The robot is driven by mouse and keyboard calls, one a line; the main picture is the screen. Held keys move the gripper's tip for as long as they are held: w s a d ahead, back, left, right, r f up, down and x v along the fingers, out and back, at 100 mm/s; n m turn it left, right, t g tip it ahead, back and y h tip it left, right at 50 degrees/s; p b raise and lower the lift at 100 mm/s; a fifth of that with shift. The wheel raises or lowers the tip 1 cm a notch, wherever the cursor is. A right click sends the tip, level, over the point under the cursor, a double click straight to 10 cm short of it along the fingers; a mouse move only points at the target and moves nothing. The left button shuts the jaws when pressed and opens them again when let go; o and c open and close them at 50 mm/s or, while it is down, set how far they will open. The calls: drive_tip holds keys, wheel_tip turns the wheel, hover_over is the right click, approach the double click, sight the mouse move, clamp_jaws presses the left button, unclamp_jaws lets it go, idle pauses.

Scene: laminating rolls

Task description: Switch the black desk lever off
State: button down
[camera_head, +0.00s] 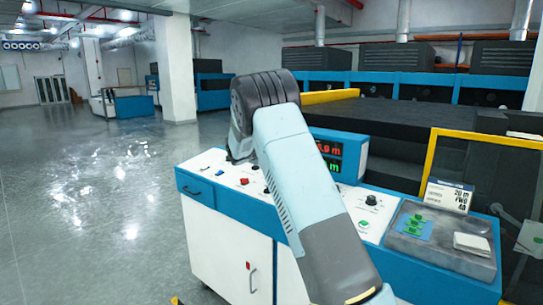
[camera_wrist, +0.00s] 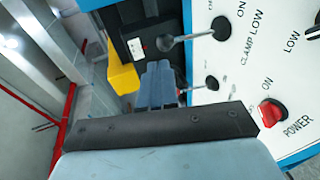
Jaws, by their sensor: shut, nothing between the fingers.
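The control desk (camera_head: 232,220) has a white top with several controls, partly hidden behind my arm. In the wrist view two dark levers stand on the white panel (camera_wrist: 248,82). The upper lever (camera_wrist: 194,36) has a grey stem and a dark ball, tilted toward the left. The lower lever (camera_wrist: 211,83) is partly hidden by my gripper. Labels such as ON and CLAMP LOW are beside them; which one is the task's lever I cannot tell. My gripper (camera_wrist: 158,70) is shut and empty, close to the lower lever; contact is unclear. It is hidden in the head view.
A red switch (camera_head: 245,181), black knob (camera_head: 371,200) and green button (camera_head: 363,223) are on the desk. A display box (camera_head: 330,153) and grey tray (camera_head: 405,243) stand there too. The floor at left is clear.

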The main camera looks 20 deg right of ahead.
drive_tip(key=v, duration=0.6)
drive_tip(key=shift+s+a+r, duration=0.15)
drive_tip(key=shift+a+r, duration=0.05)
drive_tip(key=shift+r, duration=0.15)
drive_tip(key=s+d+r+m+g+y, duration=0.1)
drive_tip(key=s+d+r+m+g, duration=0.15)
drive_tip(key=s, duration=0.65)
drive_tip(key=s+d+r+m+g+y, duration=0.1)
drive_tip(key=s+r+y, duration=0.15)
drive_tip(key=s, duration=0.65)
drive_tip(key=s+d+r+m+g, duration=0.15)
drive_tip(key=s+r, duration=0.25)
drive_tip(key=s, duration=0.6)
drive_tip(key=s+a+f+m+y, duration=0.1)
drive_tip(key=s+a+y, duration=0.1)
drive_tip(key=s, duration=0.8)
drive_tip(key=s+a+f+m+y, duration=0.1)
drive_tip(key=s+a+y, duration=0.2)
drive_tip(key=s, duration=0.7)
drive_tip(key=s+a+f+m+y, duration=0.1)
drive_tip(key=s+a, duration=0.3)
drive_tip(key=s, duration=0.6)
drive_tip(key=shift+a+f+t+y, duration=0.2)
drive_tip(key=shift+t+y, duration=0.1)
drive_tip(key=shift+y, duration=0.45)
